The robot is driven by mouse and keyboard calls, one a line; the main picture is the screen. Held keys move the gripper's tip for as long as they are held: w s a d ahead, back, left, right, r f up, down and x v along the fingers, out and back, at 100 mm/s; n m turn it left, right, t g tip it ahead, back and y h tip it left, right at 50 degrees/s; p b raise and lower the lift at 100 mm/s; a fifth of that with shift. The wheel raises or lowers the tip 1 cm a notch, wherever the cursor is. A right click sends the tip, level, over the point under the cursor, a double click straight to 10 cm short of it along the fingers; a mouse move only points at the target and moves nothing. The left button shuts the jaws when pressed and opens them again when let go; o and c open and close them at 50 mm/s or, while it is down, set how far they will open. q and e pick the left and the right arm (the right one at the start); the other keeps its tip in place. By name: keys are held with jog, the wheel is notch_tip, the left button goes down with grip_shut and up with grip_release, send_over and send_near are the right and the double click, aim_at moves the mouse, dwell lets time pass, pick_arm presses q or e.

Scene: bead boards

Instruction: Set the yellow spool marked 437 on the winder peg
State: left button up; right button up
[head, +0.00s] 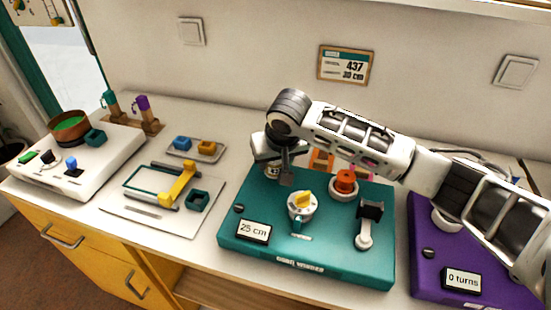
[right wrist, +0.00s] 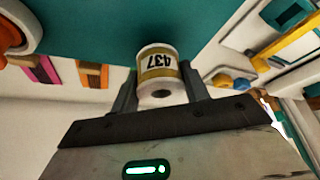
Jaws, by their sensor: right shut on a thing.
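The spool marked 437 (right wrist: 157,66), white with a yellow band, is between the fingers of my right gripper (right wrist: 152,92) in the right wrist view. The gripper is shut on it, and the spool's holed end faces the wrist. In the head view my right gripper (head: 278,173) is at the back left of the teal winder board (head: 325,255), and the spool is mostly hidden there. I cannot tell whether the spool touches the board, and I cannot make out the winder peg. My left gripper is not in view.
The board carries a yellow knob (head: 304,199), an orange piece (head: 345,180) on a white base and a black-handled crank (head: 370,210). A purple board (head: 425,240) stands to the right. A white tray (head: 150,215) lies left. A wall sign (head: 345,66) reads 437, 30 cm.

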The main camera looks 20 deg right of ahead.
jog(key=shift+f, duration=0.1)
jog(key=shift+f, duration=0.9)
jog(key=o, duration=1.1)
notch_tip(320, 180, up, 3)
jog(key=p, duration=0.3)
jog(key=shift+r+p, duration=0.75)
jog(key=shift+r, duration=1.25)
